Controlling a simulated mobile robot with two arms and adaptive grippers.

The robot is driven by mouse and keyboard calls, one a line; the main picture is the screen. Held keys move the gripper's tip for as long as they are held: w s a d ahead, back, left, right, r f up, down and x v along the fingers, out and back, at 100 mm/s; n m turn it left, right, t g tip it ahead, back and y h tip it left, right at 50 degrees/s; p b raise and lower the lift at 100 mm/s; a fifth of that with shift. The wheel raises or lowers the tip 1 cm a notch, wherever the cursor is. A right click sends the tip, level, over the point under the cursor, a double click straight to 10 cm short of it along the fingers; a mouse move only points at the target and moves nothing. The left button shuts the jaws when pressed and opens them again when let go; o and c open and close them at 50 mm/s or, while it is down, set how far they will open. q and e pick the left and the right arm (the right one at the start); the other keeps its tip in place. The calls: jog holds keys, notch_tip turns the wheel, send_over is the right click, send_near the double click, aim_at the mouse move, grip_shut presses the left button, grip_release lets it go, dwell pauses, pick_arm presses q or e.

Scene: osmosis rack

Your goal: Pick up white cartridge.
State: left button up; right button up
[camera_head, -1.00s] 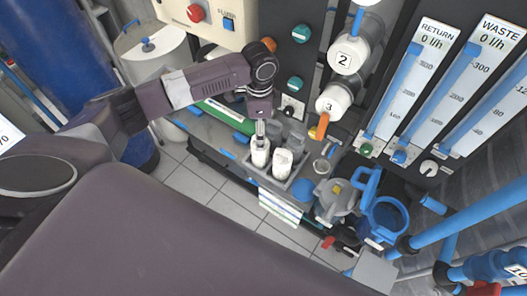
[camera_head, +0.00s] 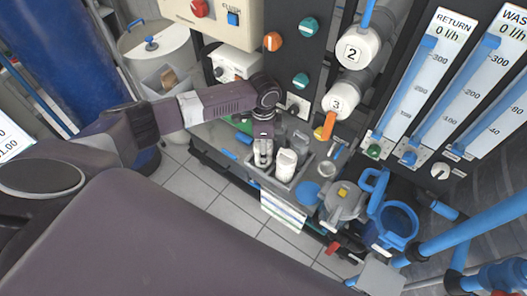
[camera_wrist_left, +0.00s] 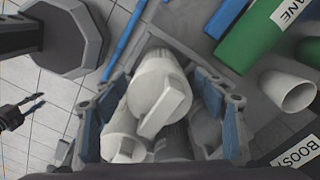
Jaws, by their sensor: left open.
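White cartridges stand upright in a grey tray (camera_head: 284,196) on the rack's lower shelf. In the head view my left gripper (camera_head: 263,158) points down over the left white cartridge and mostly hides it. The other white cartridge (camera_head: 285,165) stands just to its right. In the left wrist view the open fingers of my left gripper (camera_wrist_left: 160,105) lie on both sides of a white cartridge (camera_wrist_left: 158,80) with a raised bar on its cap. A second white cartridge (camera_wrist_left: 118,138) is close by at the lower left. Contact cannot be told. My right gripper is not in view.
Grey cartridges (camera_head: 299,142) stand behind the white ones in the tray. A green cylinder (camera_wrist_left: 255,35) and a white tube end (camera_wrist_left: 288,90) are at the right in the wrist view.

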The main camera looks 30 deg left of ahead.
pick_arm(q)
jog(key=shift+f, duration=1.2)
jog(key=c, duration=1.2)
jog(key=shift+c, duration=0.2)
jog(key=shift+r, duration=0.15)
